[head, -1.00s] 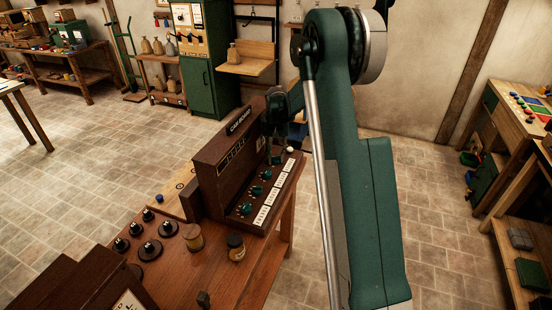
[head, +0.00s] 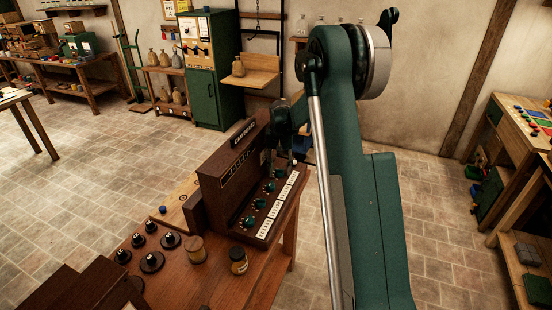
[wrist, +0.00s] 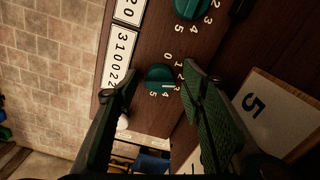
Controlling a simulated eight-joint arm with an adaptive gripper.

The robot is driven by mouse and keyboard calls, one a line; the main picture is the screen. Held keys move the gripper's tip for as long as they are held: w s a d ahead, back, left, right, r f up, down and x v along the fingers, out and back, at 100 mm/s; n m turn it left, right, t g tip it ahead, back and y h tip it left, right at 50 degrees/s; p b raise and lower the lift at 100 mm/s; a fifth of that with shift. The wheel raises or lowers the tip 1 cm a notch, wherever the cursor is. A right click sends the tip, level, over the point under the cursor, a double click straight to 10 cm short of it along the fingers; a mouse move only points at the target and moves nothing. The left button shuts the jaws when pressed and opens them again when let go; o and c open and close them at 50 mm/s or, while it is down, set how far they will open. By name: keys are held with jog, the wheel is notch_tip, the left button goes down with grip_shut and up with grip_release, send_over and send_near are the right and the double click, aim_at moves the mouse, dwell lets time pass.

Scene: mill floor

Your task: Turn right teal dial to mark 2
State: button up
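The dark wooden board (head: 225,182) stands on the bench with a row of teal dials along its sloped front. In the wrist view, the teal dial at the end of the row (wrist: 158,76) has marks 0 to 5 around it. My gripper (wrist: 162,88) is open, with one finger on each side of this dial. I cannot tell whether either finger touches it. In the head view my gripper (head: 287,150) is over the board's far right end and partly hides it.
A neighbouring teal dial (wrist: 190,8) is close by at the top of the wrist view. A white card marked 5 (wrist: 268,110) is beside the right finger. White number strips (wrist: 118,55) line the board's edge.

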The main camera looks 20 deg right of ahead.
aim_at(279, 173)
jog(key=n+p, duration=0.3)
jog(key=n, duration=0.4)
jog(key=n+p, duration=0.2)
jog(key=n, duration=0.1)
jog(key=shift+r+n, duration=0.1)
jog(key=shift+n, duration=0.2)
jog(key=n+p, duration=0.2)
jog(key=n, duration=0.1)
jog(key=shift+n, duration=0.3)
notch_tip(279, 173, up, 9)
jog(key=s+a+r+m+t+b, duration=0.1)
jog(key=s+a+r, duration=0.4)
jog(key=s+r, duration=0.2)
jog(key=s+a+r+m+t+b, duration=0.1)
jog(key=s+a+r+m+b, duration=0.1)
jog(key=s+a+r, duration=0.3)
jog(key=shift+s+r+t, duration=0.4)
jog(key=shift+s+r, duration=1.35)
jog(key=shift+s, duration=0.25)
dwell(0.6)
jog(key=shift+s, duration=0.1)
